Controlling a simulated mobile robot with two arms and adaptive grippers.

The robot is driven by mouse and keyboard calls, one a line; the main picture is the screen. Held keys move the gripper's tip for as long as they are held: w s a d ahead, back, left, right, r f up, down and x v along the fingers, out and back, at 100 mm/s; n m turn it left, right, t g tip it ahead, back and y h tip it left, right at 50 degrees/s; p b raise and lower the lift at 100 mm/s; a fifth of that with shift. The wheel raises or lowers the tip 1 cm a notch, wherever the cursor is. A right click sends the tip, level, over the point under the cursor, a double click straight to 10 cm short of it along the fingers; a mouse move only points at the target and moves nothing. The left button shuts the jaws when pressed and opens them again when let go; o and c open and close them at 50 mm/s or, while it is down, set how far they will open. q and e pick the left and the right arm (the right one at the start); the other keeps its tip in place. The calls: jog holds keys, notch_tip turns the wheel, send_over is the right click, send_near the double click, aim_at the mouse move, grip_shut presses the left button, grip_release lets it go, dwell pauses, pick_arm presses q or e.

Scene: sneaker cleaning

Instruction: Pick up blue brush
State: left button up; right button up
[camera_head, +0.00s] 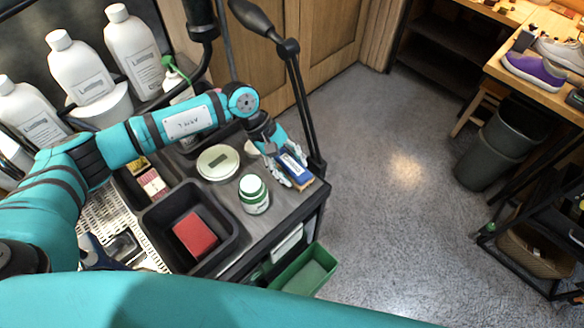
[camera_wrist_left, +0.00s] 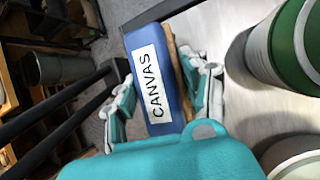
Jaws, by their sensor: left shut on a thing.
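The blue brush (camera_head: 291,164) is at the right end of the cart top in the head view, with a white label and a tan lower part. In the left wrist view the blue brush (camera_wrist_left: 141,55) shows its label reading CANVAS. My left gripper (camera_head: 286,168) is shut on the brush, with one finger on each side of it. The left gripper's fingers (camera_wrist_left: 160,100) also show in the left wrist view. Whether the brush touches the cart top is hard to tell. My right gripper is not in view.
A white bottle with a green label (camera_head: 254,195) stands close to the brush. A round tin (camera_head: 218,163) and a black tray (camera_head: 148,222) with a red block (camera_head: 195,233) are on the cart. A black post rises beside the brush. Open floor lies to the right.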

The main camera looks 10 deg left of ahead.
aim_at(291, 165)
pick_arm(q)
jog(key=shift+r+p, duration=0.2)
jog(key=shift+p, duration=0.2)
jog(key=shift+r, duration=0.15)
notch_tip(291, 165, up, 18)
jog(key=b, duration=0.6)
